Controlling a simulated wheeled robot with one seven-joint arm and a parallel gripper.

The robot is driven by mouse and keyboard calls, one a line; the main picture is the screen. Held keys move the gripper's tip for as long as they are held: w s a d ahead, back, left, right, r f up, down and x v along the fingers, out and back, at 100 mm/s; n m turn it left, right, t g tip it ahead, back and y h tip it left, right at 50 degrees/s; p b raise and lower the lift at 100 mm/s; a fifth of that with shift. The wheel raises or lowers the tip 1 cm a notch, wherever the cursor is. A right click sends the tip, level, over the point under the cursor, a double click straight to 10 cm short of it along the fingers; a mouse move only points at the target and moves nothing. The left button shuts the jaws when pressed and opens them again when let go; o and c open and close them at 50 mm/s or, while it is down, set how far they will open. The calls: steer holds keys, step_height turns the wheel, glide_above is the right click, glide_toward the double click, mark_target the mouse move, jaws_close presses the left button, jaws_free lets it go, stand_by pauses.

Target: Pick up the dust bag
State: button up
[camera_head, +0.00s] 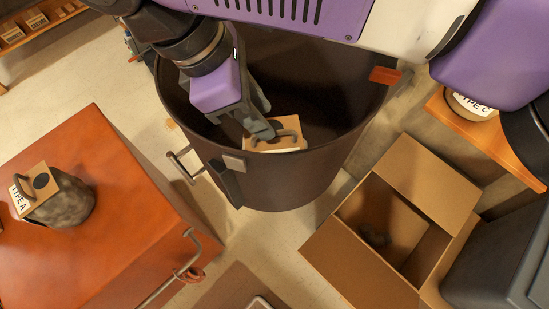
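My gripper (266,118) reaches down into a large dark brown drum (270,185). Its grey fingertips are at a tan cardboard piece (289,146) near the drum's front inner wall. A grey curved part lies over that piece; whether the fingers grip it is unclear. The rest of whatever the cardboard belongs to is hidden. A grey, rounded dust bag (68,205) with a cardboard collar marked TYPE A sits on the orange-red cabinet (120,240) at the left. Another item, labelled TYPE C (470,105), is partly visible on a wooden shelf at the right.
A dark grey bin (495,260) is at the right edge. The cabinet has a metal handle (170,283). Pale floor shows between cabinet and drum.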

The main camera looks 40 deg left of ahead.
steer(key=p+x, duration=0.1)
steer(key=x, duration=0.5)
steer(key=shift+f, duration=0.25)
jaws_close()
stand_by(1.2)
